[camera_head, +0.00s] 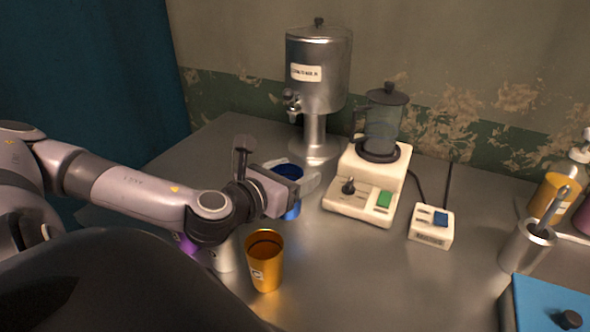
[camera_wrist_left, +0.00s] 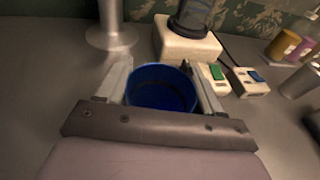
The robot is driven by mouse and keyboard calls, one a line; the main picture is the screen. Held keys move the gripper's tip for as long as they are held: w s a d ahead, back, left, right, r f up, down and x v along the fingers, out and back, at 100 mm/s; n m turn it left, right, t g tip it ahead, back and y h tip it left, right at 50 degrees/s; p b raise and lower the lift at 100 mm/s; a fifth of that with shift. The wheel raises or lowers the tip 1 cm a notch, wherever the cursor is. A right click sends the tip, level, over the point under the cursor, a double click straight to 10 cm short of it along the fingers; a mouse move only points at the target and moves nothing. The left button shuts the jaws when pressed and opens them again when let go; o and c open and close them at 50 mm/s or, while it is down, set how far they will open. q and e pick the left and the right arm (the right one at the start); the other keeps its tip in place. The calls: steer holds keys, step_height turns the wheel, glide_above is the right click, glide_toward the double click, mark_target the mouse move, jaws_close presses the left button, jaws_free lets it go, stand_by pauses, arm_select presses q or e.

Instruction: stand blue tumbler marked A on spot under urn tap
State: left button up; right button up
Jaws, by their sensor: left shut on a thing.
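The blue tumbler (camera_head: 291,172) is upright near the middle of the metal table in the head view. My left gripper (camera_head: 295,181) is shut on it, one finger on each side, as the left wrist view (camera_wrist_left: 161,88) also shows. The tumbler's mark is hidden, and I cannot tell whether its base touches the table. The steel urn (camera_head: 318,75) stands behind it, with its tap (camera_head: 292,104) on the left front. The urn's round foot (camera_head: 316,149) is just behind the tumbler; any spot marking under the tap is not distinguishable. My right gripper is not in view.
An orange tumbler (camera_head: 265,262), a pale tumbler (camera_head: 224,256) and a purple one (camera_head: 187,243) stand near my left arm. A cream blender (camera_head: 368,185) stands right of the gripper, and a small switch box (camera_head: 431,227) beyond it. A steel pot (camera_head: 526,246) stands at right.

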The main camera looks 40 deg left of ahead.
arm_select(q)
steer(key=shift+w+a+f+p, duration=0.2)
steer(key=shift+w+a+f, duration=0.4)
steer(key=shift+w+a, duration=1.55)
steer(key=shift+w+a+f+p, duration=0.2)
steer(key=shift+w+a+f, duration=0.35)
steer(key=shift+w+a, duration=1.55)
steer(key=shift+w+a+f+p, duration=0.2)
steer(key=shift+w+a+f, duration=0.4)
steer(key=shift+w+a, duration=1.5)
steer(key=shift+w+d, duration=0.5)
steer(key=shift+f, duration=0.2)
steer(key=o, duration=1.1)
steer(key=shift+c, duration=0.2)
steer(key=shift+s+r, duration=0.1)
steer(key=shift+r, duration=0.1)
